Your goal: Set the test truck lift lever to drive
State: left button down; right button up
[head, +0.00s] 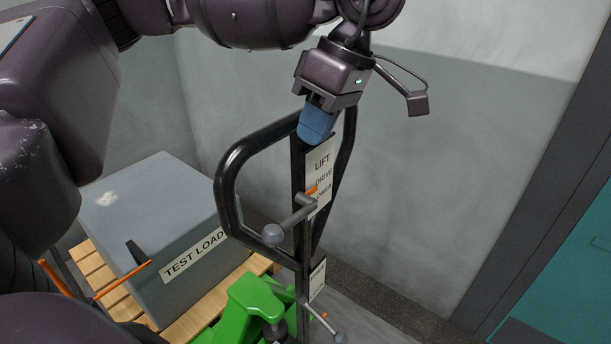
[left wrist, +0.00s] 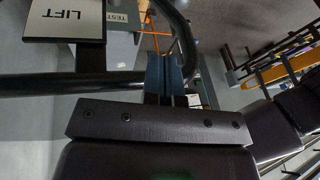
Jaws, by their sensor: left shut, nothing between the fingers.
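The lift lever (head: 291,220) is a grey rod with a ball knob (head: 272,235), pointing left and toward me from the black post. Its orange pointer lies by the label plate (head: 321,160) reading LIFT, DRIVE, LOWER, around the lower two words; I cannot tell which exactly. My left gripper (head: 316,126) has blue fingertips, shut and empty, at the top of the truck's black handle loop (head: 228,172), above the lever. In the left wrist view, the shut fingertips (left wrist: 165,75) are beside the black bar, and the LIFT plate (left wrist: 65,18) appears upside down. My right gripper is not in view.
A second lever (head: 325,321) with a small plate (head: 317,281) is lower on the post. A grey TEST LOAD box (head: 150,220) sits on a wooden pallet (head: 95,268) at left. Green truck parts (head: 250,300) are below. The wall side to the right is clear.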

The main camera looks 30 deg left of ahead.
pick_arm(q)
send_over(284, 225)
jog(key=w, duration=0.3)
jog(key=f, duration=0.9)
jog(key=shift+s+a, duration=0.15)
jog(key=shift+s, duration=0.1)
jog(key=shift+s+f, duration=0.8)
jog(key=shift+f, duration=0.05)
jog(key=shift+s+f, duration=0.45)
jog(key=shift+f, duration=0.1)
jog(key=shift+f, duration=0.1)
